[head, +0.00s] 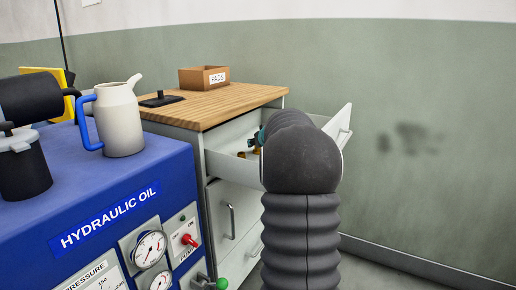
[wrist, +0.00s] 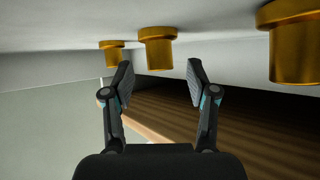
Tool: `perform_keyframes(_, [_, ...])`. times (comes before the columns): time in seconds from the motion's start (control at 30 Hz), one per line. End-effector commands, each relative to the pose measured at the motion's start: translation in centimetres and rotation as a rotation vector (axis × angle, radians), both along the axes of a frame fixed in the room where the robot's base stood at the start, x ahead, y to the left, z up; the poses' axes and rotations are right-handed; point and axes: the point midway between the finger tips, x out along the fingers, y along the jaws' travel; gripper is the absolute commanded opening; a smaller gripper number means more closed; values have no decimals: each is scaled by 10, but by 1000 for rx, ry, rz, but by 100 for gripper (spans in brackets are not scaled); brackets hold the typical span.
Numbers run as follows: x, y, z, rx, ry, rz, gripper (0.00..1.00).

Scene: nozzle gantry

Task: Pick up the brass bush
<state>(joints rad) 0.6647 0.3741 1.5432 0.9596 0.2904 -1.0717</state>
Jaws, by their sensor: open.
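Three brass bushes show in the wrist view, which looks upside down: a small far one (wrist: 112,52), a middle one (wrist: 158,50) and a large near one at the right (wrist: 292,50). Each is a flanged cylinder on the pale drawer floor. My gripper (wrist: 159,80) is open and empty, its fingertips apart, with the middle bush beyond the gap between them. No finger visibly touches a bush. In the head view, small brass pieces (head: 241,154) show in the open drawer (head: 228,166). My arm hides most of the drawer and gripper there.
The drawer belongs to a grey cabinet with a wooden top (head: 225,104), which bears a PADS box (head: 204,78) and a black object (head: 160,99). At left a blue hydraulic oil unit (head: 120,190) carries a white jug (head: 120,120). The drawer walls surround the bushes.

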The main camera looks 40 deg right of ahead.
Motion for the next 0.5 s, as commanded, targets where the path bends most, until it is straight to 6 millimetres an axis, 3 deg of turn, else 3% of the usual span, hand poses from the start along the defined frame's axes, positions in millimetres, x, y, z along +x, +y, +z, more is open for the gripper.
perform_keyframes(0.33, [6,-2,-4,-1,0,0,58])
perform_keyframes(0.5, [6,-2,-4,-1,0,0,18])
